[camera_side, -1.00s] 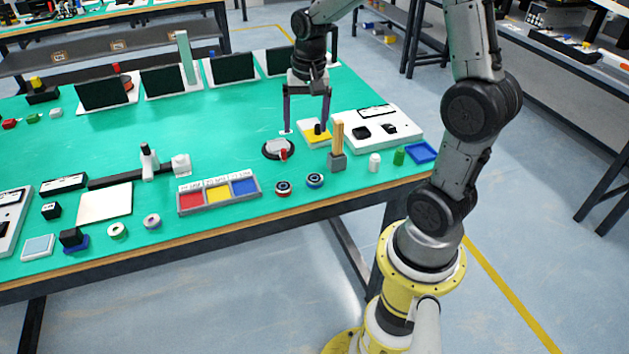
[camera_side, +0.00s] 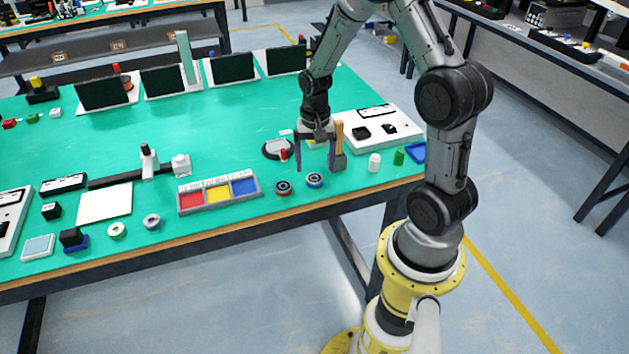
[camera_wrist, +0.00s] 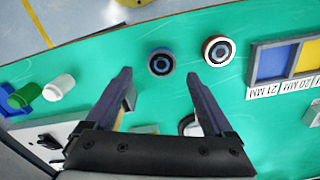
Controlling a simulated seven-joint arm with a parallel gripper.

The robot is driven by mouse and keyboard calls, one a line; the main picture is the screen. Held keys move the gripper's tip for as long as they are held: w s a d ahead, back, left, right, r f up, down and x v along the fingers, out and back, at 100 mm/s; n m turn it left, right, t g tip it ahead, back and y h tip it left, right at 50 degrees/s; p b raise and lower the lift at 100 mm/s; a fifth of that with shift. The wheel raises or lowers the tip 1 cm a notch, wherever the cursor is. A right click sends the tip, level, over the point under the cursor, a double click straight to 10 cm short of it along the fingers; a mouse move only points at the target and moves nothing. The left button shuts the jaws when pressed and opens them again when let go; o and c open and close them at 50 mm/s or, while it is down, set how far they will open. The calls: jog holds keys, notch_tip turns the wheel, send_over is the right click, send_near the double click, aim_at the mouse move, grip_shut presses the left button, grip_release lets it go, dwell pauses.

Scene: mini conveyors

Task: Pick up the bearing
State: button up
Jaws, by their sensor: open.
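My gripper (camera_side: 315,171) is open and points down, close to the blue-ringed bearing. Its two fingers (camera_wrist: 158,76) are apart with nothing between them. Its exact height above the bearing is hard to tell.
The tray (camera_side: 259,194) with red, yellow and blue compartments stands left of the bearings. A grey block with a wooden upright (camera_side: 340,161) is close beside the right finger. White (camera_side: 374,162) and green (camera_side: 399,157) cylinders stand further right. Two pale rings lie at the left front.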

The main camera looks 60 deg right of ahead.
aim_at(314, 177)
notch_tip(314, 177, down, 4)
jog(key=shift+w+f, duration=0.1)
jog(key=shift+c, duration=0.3)
grip_shut()
